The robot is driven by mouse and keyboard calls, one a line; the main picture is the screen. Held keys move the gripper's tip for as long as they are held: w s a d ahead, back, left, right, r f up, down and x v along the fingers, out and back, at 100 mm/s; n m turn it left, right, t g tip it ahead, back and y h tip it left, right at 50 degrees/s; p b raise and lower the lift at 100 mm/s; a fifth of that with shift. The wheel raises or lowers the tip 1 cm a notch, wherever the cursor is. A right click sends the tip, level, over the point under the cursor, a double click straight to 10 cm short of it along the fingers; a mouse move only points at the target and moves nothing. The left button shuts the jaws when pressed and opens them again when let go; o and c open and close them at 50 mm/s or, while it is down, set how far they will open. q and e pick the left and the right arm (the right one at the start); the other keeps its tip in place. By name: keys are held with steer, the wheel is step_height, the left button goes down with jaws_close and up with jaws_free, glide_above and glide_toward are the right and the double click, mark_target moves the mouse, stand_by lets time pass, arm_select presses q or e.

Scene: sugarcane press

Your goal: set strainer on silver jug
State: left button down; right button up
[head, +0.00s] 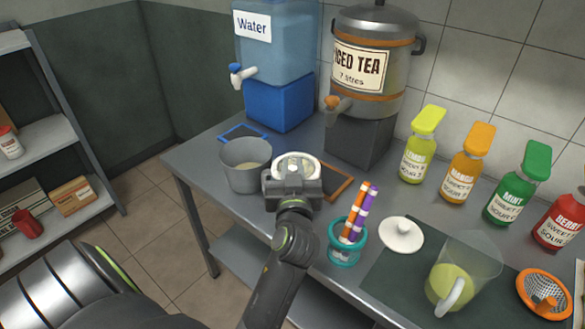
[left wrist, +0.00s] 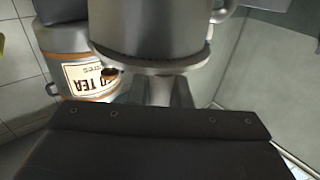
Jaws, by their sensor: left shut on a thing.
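My left gripper (head: 293,180) is over the back of the table, shut on a pale round-rimmed thing (head: 297,165) that looks like the strainer. In the left wrist view, its light disc-like rim (left wrist: 160,66) lies just beyond the fingers. A grey metal vessel with a side handle, likely the silver jug (left wrist: 160,30), fills the space against that rim in this upside-down view. I cannot tell whether the rim rests on it or is held just above. In the head view my gripper hides most of what lies below. My right gripper is out of view.
A grey pot (head: 245,168) stands close left of my gripper. The water tank (head: 275,55) and iced tea urn (head: 372,60) stand behind. A teal holder (head: 347,250), white lid (head: 401,235), clear pitcher (head: 465,270) and orange strainer (head: 545,293) are to the right.

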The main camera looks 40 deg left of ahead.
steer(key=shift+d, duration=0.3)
arm_select(q)
steer(key=shift+f, duration=0.1)
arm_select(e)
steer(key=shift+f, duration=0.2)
arm_select(q)
steer(key=c, duration=1.3)
jaws_free()
steer(key=shift+o, duration=0.7)
steer(key=o, duration=0.4)
steer(key=shift+c, duration=0.2)
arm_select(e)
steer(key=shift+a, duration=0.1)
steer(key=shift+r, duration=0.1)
